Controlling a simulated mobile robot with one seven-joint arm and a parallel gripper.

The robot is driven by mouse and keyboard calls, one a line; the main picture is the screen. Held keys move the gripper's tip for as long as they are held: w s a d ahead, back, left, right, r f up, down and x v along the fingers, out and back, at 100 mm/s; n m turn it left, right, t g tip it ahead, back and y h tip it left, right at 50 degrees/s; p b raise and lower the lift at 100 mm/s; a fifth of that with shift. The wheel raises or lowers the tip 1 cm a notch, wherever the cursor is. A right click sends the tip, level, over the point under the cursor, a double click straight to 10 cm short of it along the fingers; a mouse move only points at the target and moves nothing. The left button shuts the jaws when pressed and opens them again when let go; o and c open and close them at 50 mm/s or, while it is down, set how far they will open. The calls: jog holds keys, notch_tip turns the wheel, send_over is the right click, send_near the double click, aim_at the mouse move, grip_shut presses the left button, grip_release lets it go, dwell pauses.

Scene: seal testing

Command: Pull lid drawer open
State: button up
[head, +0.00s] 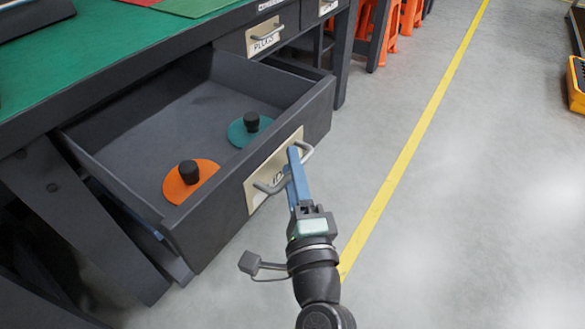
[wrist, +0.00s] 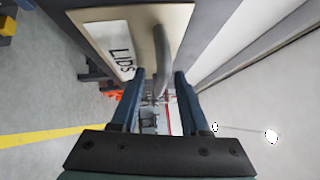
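The dark grey lid drawer (head: 205,228) is pulled well out from the green-topped workbench. Inside lie an orange round lid (head: 205,178) and a teal round lid (head: 238,135), each with a black knob. The drawer's front has a cream plate with a grey bar handle (head: 268,188); the handle (wrist: 162,62) and a "LIDS" label (wrist: 122,60) show in the wrist view. My gripper (head: 294,160) is at the handle. In the wrist view its blue fingers (wrist: 158,85) stand apart on either side of the handle, with visible gaps. The fingers cover part of the label in the head view.
A "PLUGS" drawer (head: 285,38) is shut in the bench behind. Orange stools (head: 405,18) stand at the back. A yellow floor line (head: 412,145) runs past the drawer, with open grey floor to the right. A yellow-and-black object (head: 577,85) is at the right edge.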

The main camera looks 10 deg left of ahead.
jog(key=b+v, duration=0.1)
jog(key=v, duration=1.2)
dwell(0.4)
jog(key=w+r+n+t+h+p, duration=0.1)
jog(key=w+r+n+t+p, duration=0.2)
jog(key=r, duration=0.8)
jog(key=w+r+n, duration=0.2)
jog(key=r+n, duration=0.4)
jog(key=r, duration=0.5)
jog(key=w+r+n+t+h+p, duration=0.1)
jog(key=w+r+n+t+p, duration=0.2)
jog(key=r, duration=0.7)
jog(key=s+d+r+n+t+h+p, duration=0.1)
jog(key=s+d+r+t+h+p, duration=0.15)
jog(key=r, duration=0.65)
jog(key=s+d+r+n+t+h+p, duration=0.15)
jog(key=s+r+h, duration=0.25)
jog(key=r, duration=0.6)
notch_tip(320, 180, up, 35)
jog(key=p, duration=3.4)
jog(key=shift+w+r+p, duration=0.2)
jog(key=shift+w+p, duration=0.1)
jog(key=shift+p, duration=0.1)
jog(key=shift+a, duration=0.1)
